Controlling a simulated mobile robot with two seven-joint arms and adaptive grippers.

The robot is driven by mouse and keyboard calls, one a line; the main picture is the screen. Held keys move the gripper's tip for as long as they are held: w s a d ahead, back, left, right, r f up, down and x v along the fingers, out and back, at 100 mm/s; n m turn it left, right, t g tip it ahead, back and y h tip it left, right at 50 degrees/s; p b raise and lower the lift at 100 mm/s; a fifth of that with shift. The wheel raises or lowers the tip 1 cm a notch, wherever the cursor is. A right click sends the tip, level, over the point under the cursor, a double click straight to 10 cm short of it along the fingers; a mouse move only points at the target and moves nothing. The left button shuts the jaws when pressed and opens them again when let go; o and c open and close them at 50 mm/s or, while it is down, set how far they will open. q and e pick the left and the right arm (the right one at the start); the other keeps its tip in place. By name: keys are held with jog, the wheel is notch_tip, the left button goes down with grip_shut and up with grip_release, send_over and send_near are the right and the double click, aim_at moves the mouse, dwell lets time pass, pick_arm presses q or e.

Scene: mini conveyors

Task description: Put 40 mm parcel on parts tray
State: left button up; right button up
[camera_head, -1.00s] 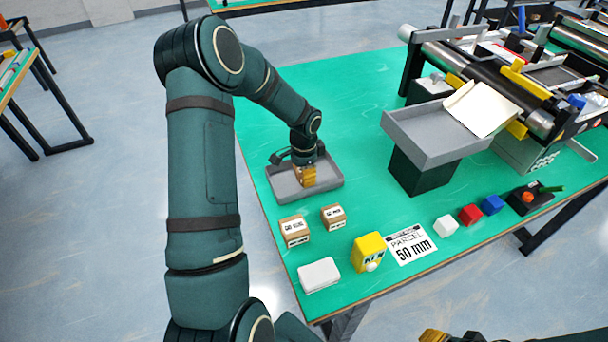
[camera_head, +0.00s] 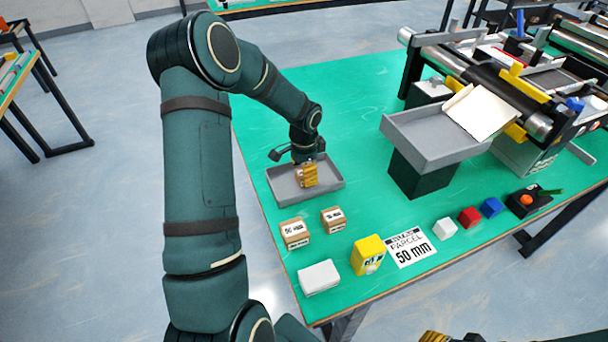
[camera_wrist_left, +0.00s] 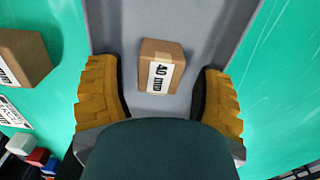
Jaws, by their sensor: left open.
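The 40 mm parcel (camera_wrist_left: 161,66) is a small brown box with a white label reading "40 mm". In the left wrist view it rests on the floor of the grey parts tray (camera_wrist_left: 207,28). My left gripper (camera_wrist_left: 162,88) is open, with a yellow-padded finger on each side of the parcel and a visible gap to both. In the head view my left gripper (camera_head: 307,176) is low over the parts tray (camera_head: 331,192) and hides the parcel. Part of my right gripper (camera_head: 435,337) shows at the bottom edge; its jaws are cut off.
Two brown boxes (camera_head: 295,233) (camera_head: 333,219) stand in front of the tray. Nearby are a white block (camera_head: 319,277), a yellow device (camera_head: 368,255) and a "50 mm" parcel card (camera_head: 411,247). A raised grey tray (camera_head: 413,149) stands right, by the conveyor (camera_head: 480,85).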

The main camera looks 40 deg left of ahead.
pick_arm(q)
notch_tip(320, 180, up, 10)
jog(key=p, duration=0.1)
jog(key=shift+p, duration=0.35)
jog(key=shift+f, duration=0.1)
